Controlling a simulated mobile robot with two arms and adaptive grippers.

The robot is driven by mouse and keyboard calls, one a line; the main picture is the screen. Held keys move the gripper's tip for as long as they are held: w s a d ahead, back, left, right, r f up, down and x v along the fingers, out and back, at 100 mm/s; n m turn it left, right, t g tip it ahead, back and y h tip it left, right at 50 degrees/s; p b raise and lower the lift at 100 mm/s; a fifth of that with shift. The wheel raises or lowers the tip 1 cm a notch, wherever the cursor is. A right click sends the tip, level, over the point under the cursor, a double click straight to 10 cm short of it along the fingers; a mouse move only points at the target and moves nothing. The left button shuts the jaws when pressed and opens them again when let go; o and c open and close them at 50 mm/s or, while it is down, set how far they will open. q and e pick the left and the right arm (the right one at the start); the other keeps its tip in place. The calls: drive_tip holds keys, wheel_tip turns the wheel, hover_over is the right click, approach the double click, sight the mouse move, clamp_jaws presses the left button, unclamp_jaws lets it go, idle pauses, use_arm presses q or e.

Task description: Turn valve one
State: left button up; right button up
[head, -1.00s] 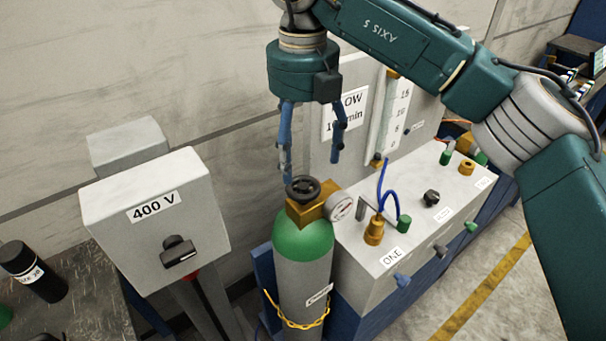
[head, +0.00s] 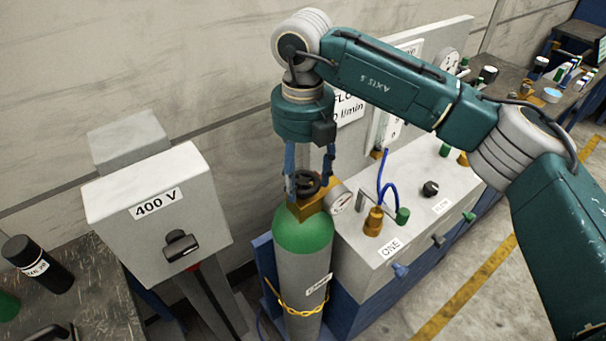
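A green-topped grey gas cylinder (head: 303,233) stands upright in the middle of the head view. A black round handwheel (head: 311,184) sits on its brass valve, with a small gauge (head: 341,197) at its right. My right gripper (head: 308,187) points down over the handwheel, one finger on each side of it. The fingers are apart, but I cannot tell whether they press on the wheel. A label reading ONE (head: 390,247) is on the white cabinet (head: 360,250) to the right, by a brass fitting (head: 374,221) and a blue lever (head: 400,270). My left gripper is not in view.
A 400 V switch box (head: 160,215) stands left of the cylinder. A yellow chain (head: 303,312) crosses the cylinder. A blue hose (head: 386,180) loops up from the cabinet. A flow panel with a gauge stands behind my arm.

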drive_tip(key=shift+s+f+n+b, duration=0.2)
drive_tip(key=shift+n+b, duration=0.1)
drive_tip(key=shift+c, duration=0.7)
drive_tip(key=n+b, duration=0.2)
drive_tip(key=shift+d+f+b, duration=0.1)
drive_tip(key=shift+f+b, duration=0.05)
drive_tip(key=shift+b, duration=0.15)
drive_tip(key=shift+n+b, duration=0.95)
drive_tip(key=shift+n, duration=0.55)
